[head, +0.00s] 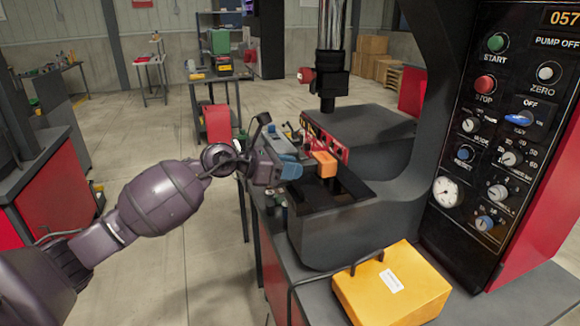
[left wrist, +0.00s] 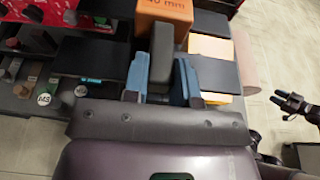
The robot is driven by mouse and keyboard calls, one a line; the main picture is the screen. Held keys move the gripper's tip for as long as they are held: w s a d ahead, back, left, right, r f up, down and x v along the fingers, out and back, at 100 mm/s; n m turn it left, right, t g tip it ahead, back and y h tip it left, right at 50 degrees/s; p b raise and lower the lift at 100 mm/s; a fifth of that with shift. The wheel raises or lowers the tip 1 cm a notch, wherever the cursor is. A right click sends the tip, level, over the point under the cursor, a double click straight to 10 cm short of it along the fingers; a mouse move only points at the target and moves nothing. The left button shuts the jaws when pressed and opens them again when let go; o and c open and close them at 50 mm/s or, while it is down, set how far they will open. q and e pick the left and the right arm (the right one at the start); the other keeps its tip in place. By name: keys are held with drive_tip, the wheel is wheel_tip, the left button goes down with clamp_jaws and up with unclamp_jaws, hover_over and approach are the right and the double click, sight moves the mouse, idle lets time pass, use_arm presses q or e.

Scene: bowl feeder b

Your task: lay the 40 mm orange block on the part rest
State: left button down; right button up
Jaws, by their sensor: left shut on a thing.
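The orange block (head: 325,164) is marked "40 mm" and shows in part at the top of the left wrist view (left wrist: 165,12). A dark grey bar (left wrist: 162,68) runs from it back between my left fingers. My left gripper (head: 289,170) has blue fingertips, which are shut on this bar, as the left wrist view (left wrist: 162,82) shows. The block is just beyond the fingertips, over the dark bed of the press (head: 350,196). I cannot tell which surface is the part rest, or whether the block touches anything below. My right gripper (left wrist: 292,102) appears at the right edge of the left wrist view.
A red tool rack (head: 332,148) stands behind the block. The black press frame (head: 405,160) and control panel (head: 505,125) rise on the right. A yellow case (head: 392,288) sits in front. Dark slabs with yellow-orange patches (left wrist: 212,47) lie right of my fingers.

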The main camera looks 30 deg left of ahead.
use_arm(q)
drive_tip(key=shift+f, duration=0.1)
use_arm(e)
drive_tip(key=shift+s+f, duration=0.1)
drive_tip(key=shift+f, duration=0.05)
use_arm(q)
drive_tip(key=shift+f, duration=0.2)
use_arm(e)
drive_tip(key=shift+w, duration=0.25)
use_arm(q)
drive_tip(key=c, duration=0.8)
unclamp_jaws()
drive_tip(key=shift+c, duration=0.2)
use_arm(e)
drive_tip(key=shift+w, duration=0.2)
use_arm(q)
drive_tip(key=shift+f, duration=0.15)
drive_tip(key=shift+s, duration=0.15)
use_arm(e)
drive_tip(key=shift+s, duration=0.15)
use_arm(q)
drive_tip(key=b+v, duration=0.1)
drive_tip(key=v, duration=0.9)
drive_tip(key=shift+s+a, duration=0.2)
use_arm(e)
drive_tip(key=shift+f, duration=0.4)
